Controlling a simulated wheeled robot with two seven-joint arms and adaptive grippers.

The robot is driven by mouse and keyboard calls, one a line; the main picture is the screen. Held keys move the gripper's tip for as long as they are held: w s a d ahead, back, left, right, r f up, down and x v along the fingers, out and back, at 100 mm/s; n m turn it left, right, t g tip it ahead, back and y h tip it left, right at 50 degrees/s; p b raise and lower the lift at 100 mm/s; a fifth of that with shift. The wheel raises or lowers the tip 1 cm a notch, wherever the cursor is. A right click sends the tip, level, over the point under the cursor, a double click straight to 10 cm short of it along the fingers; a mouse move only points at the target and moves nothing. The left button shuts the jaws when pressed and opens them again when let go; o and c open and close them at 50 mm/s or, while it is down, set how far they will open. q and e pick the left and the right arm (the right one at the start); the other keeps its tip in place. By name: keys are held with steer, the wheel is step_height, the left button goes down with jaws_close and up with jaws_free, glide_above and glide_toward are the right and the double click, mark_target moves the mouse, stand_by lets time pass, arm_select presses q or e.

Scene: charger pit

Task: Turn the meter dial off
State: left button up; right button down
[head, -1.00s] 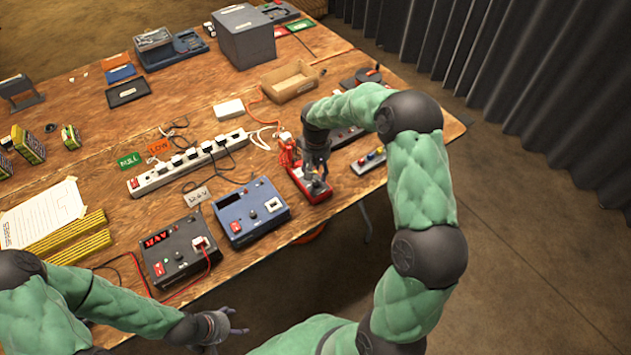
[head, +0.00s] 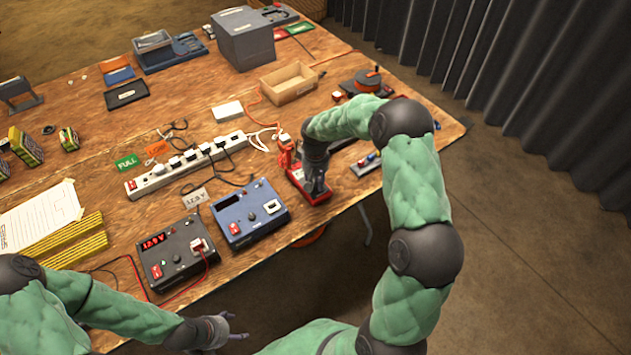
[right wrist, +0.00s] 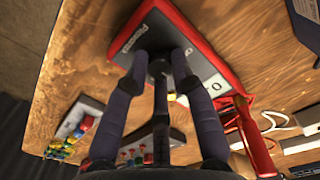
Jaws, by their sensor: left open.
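In the right wrist view the meter's face (right wrist: 203,71) fills the upper middle. Its dark round dial (right wrist: 157,69) sits between the fingertips of my right gripper (right wrist: 158,60). The fingers point down around the dial; whether they press on it I cannot tell. The dial's pointer is hidden. My left gripper (head: 228,329) is open and empty, off the table's front edge.
A blue-grey box with a knob (head: 250,214) and a dark box with a red display (head: 178,252) stand left of the meter. A white power strip (head: 187,164) lies behind them. A strip with coloured knobs (head: 366,164) lies to the meter's right.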

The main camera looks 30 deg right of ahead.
steer(key=shift+n, duration=0.3)
steer(key=n+p, duration=0.3)
steer(key=n, duration=0.1)
steer(key=shift+r, duration=0.1)
steer(key=n+p, duration=0.1)
steer(key=n, duration=0.3)
steer(key=shift+p, duration=0.3)
steer(key=shift+n+p, duration=0.65)
steer(key=shift+n, duration=0.85)
steer(key=c, duration=1)
jaws_free()
steer(key=shift+c, duration=0.2)
